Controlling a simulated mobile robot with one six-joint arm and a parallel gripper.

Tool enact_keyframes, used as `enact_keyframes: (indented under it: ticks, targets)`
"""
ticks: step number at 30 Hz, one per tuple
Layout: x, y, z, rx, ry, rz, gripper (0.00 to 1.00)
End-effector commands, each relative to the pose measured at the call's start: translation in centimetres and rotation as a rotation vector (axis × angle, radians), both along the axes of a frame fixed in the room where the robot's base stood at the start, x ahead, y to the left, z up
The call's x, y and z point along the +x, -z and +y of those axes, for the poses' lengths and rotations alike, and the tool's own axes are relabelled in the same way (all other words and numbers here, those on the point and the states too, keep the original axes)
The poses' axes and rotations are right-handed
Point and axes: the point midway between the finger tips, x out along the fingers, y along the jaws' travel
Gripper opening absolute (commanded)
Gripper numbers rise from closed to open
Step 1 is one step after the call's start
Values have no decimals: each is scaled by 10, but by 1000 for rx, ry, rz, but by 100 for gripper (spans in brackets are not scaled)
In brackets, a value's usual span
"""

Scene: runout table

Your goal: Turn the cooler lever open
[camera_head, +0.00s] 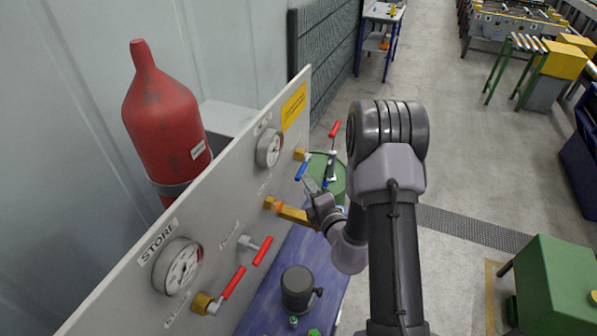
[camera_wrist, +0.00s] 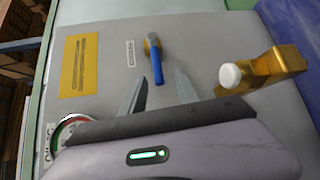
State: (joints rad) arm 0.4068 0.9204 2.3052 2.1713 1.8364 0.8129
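A lever with a blue handle (camera_head: 301,171) sits on a brass fitting on the grey panel, beside the upper gauge. In the wrist view the blue handle (camera_wrist: 157,68) points down toward my gripper, with a small white label next to it, too small to read. My gripper (camera_head: 310,187) is close to the panel at this handle. In the wrist view my gripper (camera_wrist: 159,76) is open, with a finger on each side of the handle's free end and a visible gap on both sides. I cannot tell whether the fingertips reach past the handle in depth.
A brass block (camera_head: 287,211), with a white knob (camera_wrist: 231,76) in the wrist view, projects beside my gripper. The panel also carries the upper gauge (camera_head: 269,148), a STORE gauge (camera_head: 180,266) and red levers (camera_head: 233,283). A red cylinder (camera_head: 163,120) stands behind it.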

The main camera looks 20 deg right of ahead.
Motion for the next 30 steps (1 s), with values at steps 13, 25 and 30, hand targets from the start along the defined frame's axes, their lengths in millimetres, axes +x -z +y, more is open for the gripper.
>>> enact_keyframes:
  ticks: [13,25,30]
  targets:
    - [72,10,0,-1,-1,0,37]
    - [73,10,-1,0,-1,0,10]
    - [73,10,-1,-1,-1,0,0]
